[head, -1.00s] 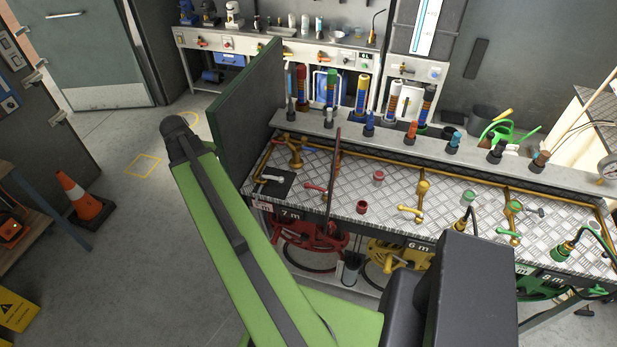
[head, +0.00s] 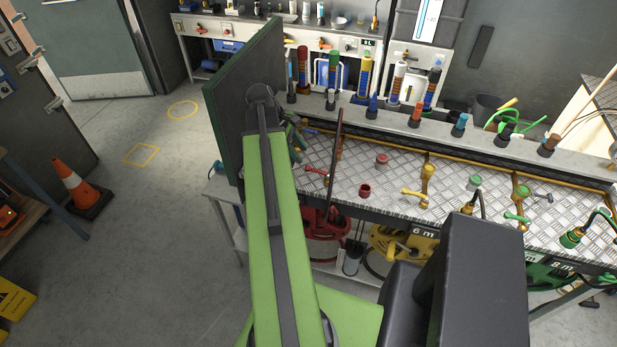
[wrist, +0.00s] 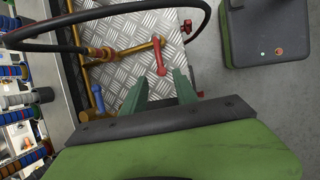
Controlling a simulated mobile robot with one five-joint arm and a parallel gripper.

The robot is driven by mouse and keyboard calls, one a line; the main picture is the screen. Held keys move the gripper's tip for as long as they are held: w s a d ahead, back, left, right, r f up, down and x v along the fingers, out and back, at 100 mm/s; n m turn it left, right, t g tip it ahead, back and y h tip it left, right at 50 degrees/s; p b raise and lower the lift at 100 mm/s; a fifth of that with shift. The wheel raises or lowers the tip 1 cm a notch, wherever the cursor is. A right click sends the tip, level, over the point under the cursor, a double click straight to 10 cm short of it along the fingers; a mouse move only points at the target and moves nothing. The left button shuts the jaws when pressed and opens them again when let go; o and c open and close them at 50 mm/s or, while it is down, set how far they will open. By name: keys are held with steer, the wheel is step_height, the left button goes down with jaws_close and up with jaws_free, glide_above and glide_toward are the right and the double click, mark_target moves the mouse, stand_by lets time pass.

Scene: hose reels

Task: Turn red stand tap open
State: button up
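The red stand tap has a brass body (wrist: 101,53) and a red lever handle (wrist: 159,55), seen in the wrist view. The red lever lies just beyond the fingertips, in line with the gap. I cannot tell whether they touch. In the head view my gripper (head: 297,138) is at the bench's left end, partly hidden.
A blue lever (wrist: 97,95) and a black hose loop (wrist: 130,47) are near the fingers. A yellow tap (head: 427,175) stands further right.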

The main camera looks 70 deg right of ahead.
mark_target(311, 169)
steer(key=b+x, duration=0.6)
steer(key=x, duration=0.2)
steer(key=shift+f, duration=0.15)
jaws_close()
stand_by(1.0)
